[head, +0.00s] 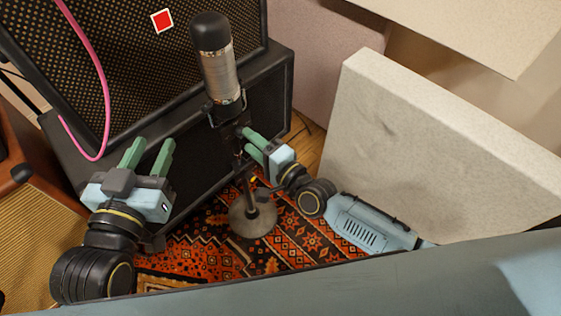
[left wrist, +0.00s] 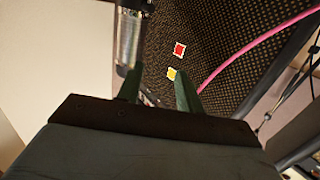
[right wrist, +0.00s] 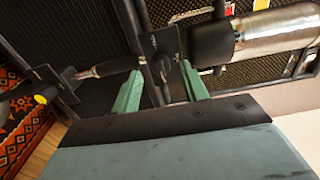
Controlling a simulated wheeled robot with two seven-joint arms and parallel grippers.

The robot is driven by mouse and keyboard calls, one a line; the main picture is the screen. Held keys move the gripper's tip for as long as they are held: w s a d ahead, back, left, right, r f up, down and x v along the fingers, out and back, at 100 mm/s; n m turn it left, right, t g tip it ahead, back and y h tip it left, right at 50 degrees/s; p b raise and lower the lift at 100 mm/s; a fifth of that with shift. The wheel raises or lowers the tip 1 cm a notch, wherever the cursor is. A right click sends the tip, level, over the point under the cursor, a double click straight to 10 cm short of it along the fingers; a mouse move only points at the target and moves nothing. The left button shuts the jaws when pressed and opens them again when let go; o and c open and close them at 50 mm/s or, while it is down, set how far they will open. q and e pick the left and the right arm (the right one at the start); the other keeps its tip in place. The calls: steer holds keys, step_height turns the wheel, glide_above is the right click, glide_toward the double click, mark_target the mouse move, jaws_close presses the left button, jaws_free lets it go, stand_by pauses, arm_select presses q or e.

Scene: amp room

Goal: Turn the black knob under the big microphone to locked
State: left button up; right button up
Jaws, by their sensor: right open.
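The big microphone (head: 218,65), silver with a black top, stands upright on a dark stand (head: 253,215) in the head view. In the right wrist view the microphone (right wrist: 270,38) lies across the upper right. Below it, a black clamp piece (right wrist: 160,42) with a small round part shows just beyond my fingertips; I cannot clearly make out the knob or its setting. My right gripper (head: 247,142) is open beside the stand, its fingers (right wrist: 160,74) pointing at this clamp, with no clear grasp. My left gripper (head: 150,150) is open and empty, left of the microphone.
A large speaker cabinet (head: 150,70) with a red square marker stands behind the microphone. A pink cable (head: 103,95) hangs at its left. A pale panel (head: 430,150) stands close to my right arm. A patterned rug (head: 300,240) covers the floor around the stand's base.

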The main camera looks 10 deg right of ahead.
arm_select(q)
steer(key=s+a+f+g+y+p, duration=0.2)
steer(key=f+g, duration=0.4)
steer(key=f, duration=0.3)
steer(key=shift+s+a+g+y, duration=0.35)
steer(key=shift+s+a, duration=0.25)
steer(key=shift+s, duration=0.8)
arm_select(e)
steer(key=v, duration=1.1)
